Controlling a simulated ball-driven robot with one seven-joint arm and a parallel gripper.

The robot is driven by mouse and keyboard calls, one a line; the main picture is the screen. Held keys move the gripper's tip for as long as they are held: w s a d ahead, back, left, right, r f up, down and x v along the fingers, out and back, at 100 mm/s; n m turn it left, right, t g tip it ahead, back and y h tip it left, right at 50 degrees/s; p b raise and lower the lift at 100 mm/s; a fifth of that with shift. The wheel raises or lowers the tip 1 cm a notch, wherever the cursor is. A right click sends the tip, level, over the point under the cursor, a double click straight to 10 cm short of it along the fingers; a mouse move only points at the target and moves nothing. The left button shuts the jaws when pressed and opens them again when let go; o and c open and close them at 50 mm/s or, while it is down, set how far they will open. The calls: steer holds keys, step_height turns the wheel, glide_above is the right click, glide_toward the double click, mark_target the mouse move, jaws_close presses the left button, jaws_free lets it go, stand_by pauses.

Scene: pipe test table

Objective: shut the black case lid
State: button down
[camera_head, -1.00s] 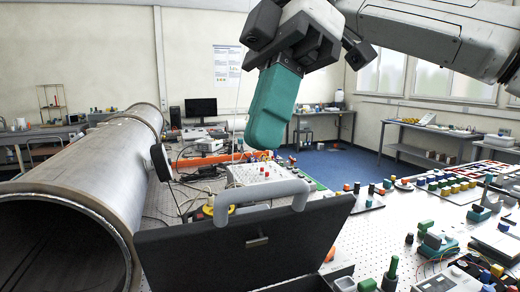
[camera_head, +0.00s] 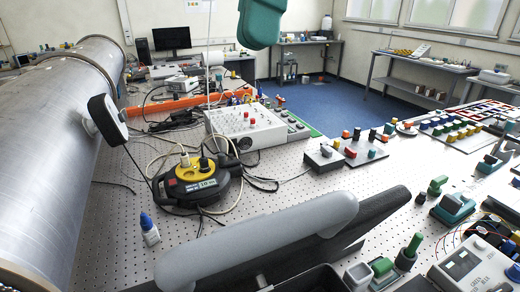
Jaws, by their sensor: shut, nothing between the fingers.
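The black case lid (camera_head: 380,212) is at the bottom centre, seen nearly along its edge and slanting up to the right. Its thick grey handle (camera_head: 262,240) runs beside the black edge, on the picture's left. Part of the black open case (camera_head: 322,282) shows below the lid, mostly cut off by the frame. How far the lid leans is hard to tell. My teal gripper (camera_head: 260,24) hangs at the top centre, above and apart from the lid. It is shut and empty, and its upper part is out of frame.
A large metal pipe (camera_head: 52,140) lies along the left. A yellow-and-black cable reel (camera_head: 194,182), a small blue-capped bottle (camera_head: 149,230) and a white control box (camera_head: 245,125) stand beyond the lid. Test devices (camera_head: 462,262) crowd the right. Bare perforated table (camera_head: 300,185) lies between.

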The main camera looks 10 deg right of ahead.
steer(key=shift+s+d+r+p+x, duration=0.1)
steer(key=shift+s+d+x, duration=0.2)
steer(key=shift+x, duration=1.65)
steer(key=shift+s+d+r+p+x, duration=0.15)
steer(key=shift+s+x, duration=0.25)
steer(key=shift+x, duration=1.55)
steer(key=shift+s+d+r+p+x, duration=0.1)
steer(key=shift+s+d+x, duration=0.25)
steer(key=shift+x, duration=1.65)
steer(key=shift+f, duration=0.1)
